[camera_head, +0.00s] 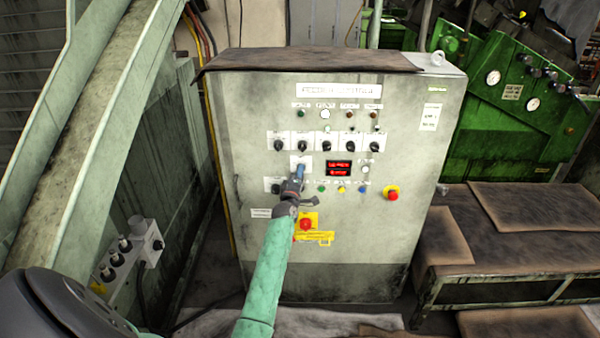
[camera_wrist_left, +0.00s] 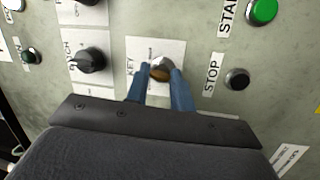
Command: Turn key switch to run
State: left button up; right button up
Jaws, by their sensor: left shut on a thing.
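The key switch (camera_wrist_left: 161,68) shows in the left wrist view as a round silver knob with a brownish lower part, on a white plate (camera_wrist_left: 150,48) marked KEY. My left gripper (camera_wrist_left: 160,82) has its two blue fingers on either side of it and is shut on it. In the head view my left gripper (camera_head: 299,172) is at the middle of the grey control cabinet (camera_head: 250,105), and it mostly hides the key switch. I cannot read which position the key points to. My right gripper is in neither view.
A black switch (camera_wrist_left: 91,60) sits left of the key plate, and a black STOP button (camera_wrist_left: 237,78) sits to its right. In the head view a red emergency button (camera_head: 305,224) lies below my gripper, and a red display (camera_head: 339,168) is to its right.

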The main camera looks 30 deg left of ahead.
pick_arm(q)
jog(key=shift+r+m+g+h+p, duration=0.1)
jog(key=shift+m+g+h+p, duration=0.3)
jog(key=shift+m, duration=0.95)
jog(key=shift+f+m+g+h+p, duration=0.15)
jog(key=shift+m+p, duration=0.55)
jog(key=shift+m, duration=0.6)
jog(key=shift+r+m+g+h+p, duration=0.2)
jog(key=shift+m+p, duration=0.35)
jog(key=shift+m, duration=0.8)
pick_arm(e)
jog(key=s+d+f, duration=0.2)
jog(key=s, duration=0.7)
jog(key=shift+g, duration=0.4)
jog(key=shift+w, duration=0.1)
pick_arm(q)
jog(key=o, duration=1)
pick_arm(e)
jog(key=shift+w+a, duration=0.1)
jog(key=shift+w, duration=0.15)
pick_arm(q)
jog(key=shift+s, duration=0.1)
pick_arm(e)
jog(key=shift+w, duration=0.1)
